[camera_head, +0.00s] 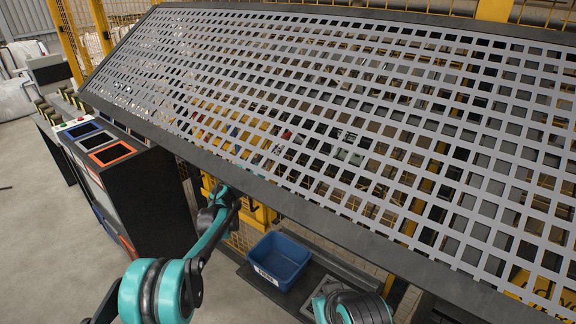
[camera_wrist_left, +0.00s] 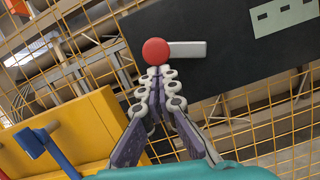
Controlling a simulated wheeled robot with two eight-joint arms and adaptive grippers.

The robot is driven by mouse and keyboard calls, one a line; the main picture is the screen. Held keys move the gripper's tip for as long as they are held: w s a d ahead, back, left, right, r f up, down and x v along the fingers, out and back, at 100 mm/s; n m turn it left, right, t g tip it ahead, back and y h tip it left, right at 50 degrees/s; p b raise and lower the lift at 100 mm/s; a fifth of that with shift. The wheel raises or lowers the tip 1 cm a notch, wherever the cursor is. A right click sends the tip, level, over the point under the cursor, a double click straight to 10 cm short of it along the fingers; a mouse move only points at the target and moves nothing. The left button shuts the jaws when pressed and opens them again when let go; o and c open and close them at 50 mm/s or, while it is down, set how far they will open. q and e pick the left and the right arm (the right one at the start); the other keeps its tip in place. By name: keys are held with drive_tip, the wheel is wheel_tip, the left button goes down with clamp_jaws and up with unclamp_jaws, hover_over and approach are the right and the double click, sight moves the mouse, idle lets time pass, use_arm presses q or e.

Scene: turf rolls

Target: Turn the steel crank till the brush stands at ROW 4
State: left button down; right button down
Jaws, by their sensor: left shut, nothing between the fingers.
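In the left wrist view a light grey bar with a round red knob (camera_wrist_left: 155,52) is mounted on a black panel (camera_wrist_left: 225,65); the bar (camera_wrist_left: 188,50) points right from the knob and looks like the steel crank. My left gripper (camera_wrist_left: 157,78) is shut and empty, its fingertips just below the knob in the picture; I cannot tell whether they touch it. In the head view my left arm reaches under the frame's edge, and its fingertips and the crank are hidden. The brush and the row marks cannot be made out. My right gripper is not in view.
A large perforated grey sheet (camera_head: 330,110) in a dark frame fills the head view. A blue bin (camera_head: 278,261) stands below it; a dark cabinet with trays (camera_head: 108,153) stands left.

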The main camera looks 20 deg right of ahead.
use_arm(q)
wheel_tip(320, 180, up, 6)
drive_tip(key=s+d+m+g+p, duration=0.1)
drive_tip(key=m+g+p, duration=0.1)
drive_tip(key=m+p, duration=0.2)
drive_tip(key=shift+s+d+m+h, duration=0.2)
drive_tip(key=shift+s+m+h, duration=0.15)
drive_tip(key=shift+m, duration=0.65)
idle(0.4)
